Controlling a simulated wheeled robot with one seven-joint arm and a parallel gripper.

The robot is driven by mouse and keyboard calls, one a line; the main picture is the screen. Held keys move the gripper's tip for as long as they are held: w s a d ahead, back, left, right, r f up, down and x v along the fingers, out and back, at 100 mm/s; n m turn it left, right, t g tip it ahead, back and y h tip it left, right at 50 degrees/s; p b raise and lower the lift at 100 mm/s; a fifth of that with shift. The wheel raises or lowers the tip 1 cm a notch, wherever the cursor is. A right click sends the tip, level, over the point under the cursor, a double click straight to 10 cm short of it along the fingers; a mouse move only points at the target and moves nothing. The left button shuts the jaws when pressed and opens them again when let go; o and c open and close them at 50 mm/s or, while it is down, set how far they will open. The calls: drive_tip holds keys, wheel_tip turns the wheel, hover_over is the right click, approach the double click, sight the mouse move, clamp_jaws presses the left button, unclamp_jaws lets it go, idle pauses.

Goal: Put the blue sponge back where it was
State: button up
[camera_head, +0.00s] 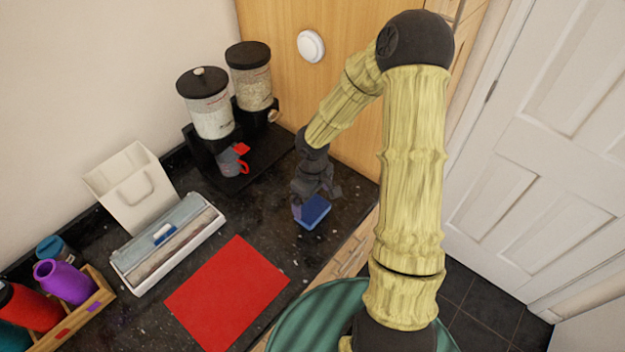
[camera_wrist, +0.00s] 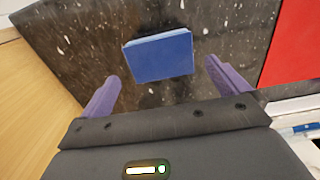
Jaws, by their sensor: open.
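The blue sponge (camera_head: 313,212) is a small rectangular block on the dark speckled counter, near the counter's right edge and right of the red mat. In the wrist view the sponge (camera_wrist: 158,56) lies ahead of the fingertips, roughly centred between the two purple fingers. My gripper (camera_head: 311,207) is at the sponge in the head view, with its fingers partly hidden by the wrist. In the wrist view my gripper (camera_wrist: 163,72) is open, with gaps between each finger and the sponge. I cannot tell its exact height above the counter.
A red mat (camera_head: 228,293) lies left of the sponge. Two cereal dispensers (camera_head: 205,105) stand behind, with a grey and red mug (camera_head: 231,162) below. A white wrap box (camera_head: 168,245), white holder (camera_head: 133,188) and wooden bottle crate (camera_head: 97,303) are at left. A wooden panel rises behind.

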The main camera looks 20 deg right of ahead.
sight(312, 208)
wheel_tip(312, 208, up, 8)
drive_tip(key=shift+r, duration=0.2)
idle(0.5)
drive_tip(key=s+r+m+t, duration=0.2)
drive_tip(key=s+r+m, duration=0.4)
drive_tip(key=s, duration=0.5)
drive_tip(key=shift+s+r+m+t, duration=0.15)
drive_tip(key=shift+r+m+t, duration=0.2)
drive_tip(key=shift+r, duration=0.55)
